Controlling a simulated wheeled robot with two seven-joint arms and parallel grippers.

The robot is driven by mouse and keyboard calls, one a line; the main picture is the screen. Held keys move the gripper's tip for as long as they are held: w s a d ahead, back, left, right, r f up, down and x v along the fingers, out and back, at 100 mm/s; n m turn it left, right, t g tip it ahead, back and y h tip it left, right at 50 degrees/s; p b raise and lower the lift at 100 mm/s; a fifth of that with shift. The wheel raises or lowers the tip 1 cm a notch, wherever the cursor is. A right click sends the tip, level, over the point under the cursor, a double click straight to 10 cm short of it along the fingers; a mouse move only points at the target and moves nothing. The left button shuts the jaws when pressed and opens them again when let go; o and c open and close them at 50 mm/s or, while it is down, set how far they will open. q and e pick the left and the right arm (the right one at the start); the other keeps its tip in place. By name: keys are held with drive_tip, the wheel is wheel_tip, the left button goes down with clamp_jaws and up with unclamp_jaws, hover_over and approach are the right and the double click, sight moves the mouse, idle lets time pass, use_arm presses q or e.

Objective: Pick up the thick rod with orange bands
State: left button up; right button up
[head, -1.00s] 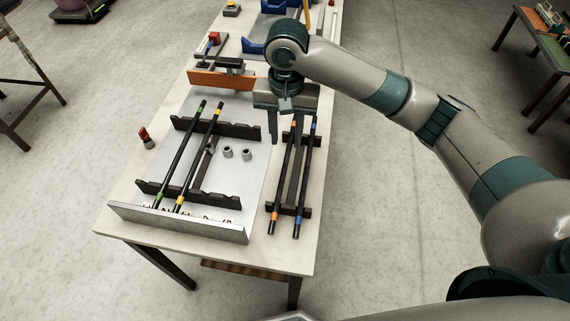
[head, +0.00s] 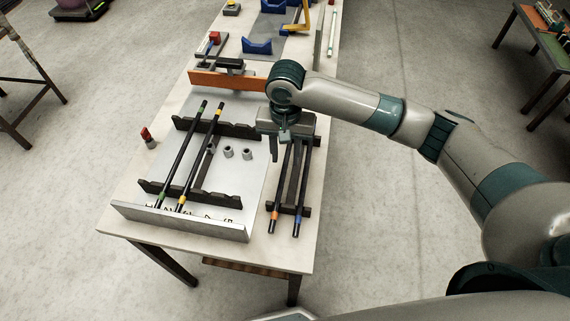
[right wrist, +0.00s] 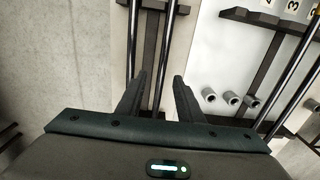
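The dark rod with orange bands (head: 275,215) lies on a small black rack at the right side of the table, left of a similar rod with blue bands (head: 298,219). My right gripper (head: 284,150) is over the far part of these rods and hides their far ends. In the right wrist view its two fingers (right wrist: 158,82) are apart with nothing clamped. There, the right-hand rod of the pair (right wrist: 168,40), the one nearer the tray, passes between the fingertips. The other rod (right wrist: 132,40) runs by the left finger. My left gripper is not in view.
A grey tray (head: 180,222) left of the rack has black notched supports, two rods with green and yellow bands (head: 183,150), and several small grey cylinders (head: 228,152). An orange block (head: 225,81) stands behind. A red-topped piece (head: 147,135) stands left of the tray.

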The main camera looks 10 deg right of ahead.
sight(284, 168)
drive_tip(key=shift+a+f+p, duration=0.15)
drive_tip(key=shift+f+p, duration=0.5)
drive_tip(key=shift+f, duration=1.55)
clamp_jaws()
